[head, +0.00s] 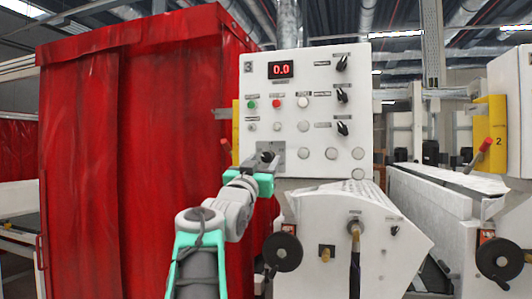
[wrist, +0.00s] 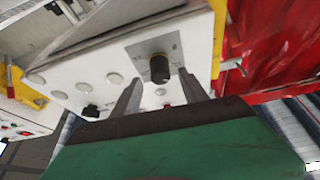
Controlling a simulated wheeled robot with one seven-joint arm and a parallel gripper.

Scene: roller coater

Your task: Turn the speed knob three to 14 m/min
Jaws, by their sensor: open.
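The panel marked 3 (head: 247,68) is white, and its red display (head: 281,69) reads 0.0. At its lower left is a grey plate (head: 288,151), partly hidden behind my gripper (head: 264,170). In the wrist view, the plate (wrist: 178,35) carries a black knob (wrist: 159,70) with small marks around it. My gripper (wrist: 160,80) is open, with one finger on each side of the knob in that picture. I cannot tell whether either finger touches it. I cannot read the knob's setting.
Three black knobs (head: 342,96) run down the panel's right side, with several round buttons (head: 303,127) to their left. Red curtains (head: 130,150) hang at the left. A sloped white housing with a black handwheel (head: 283,251) stands below the panel.

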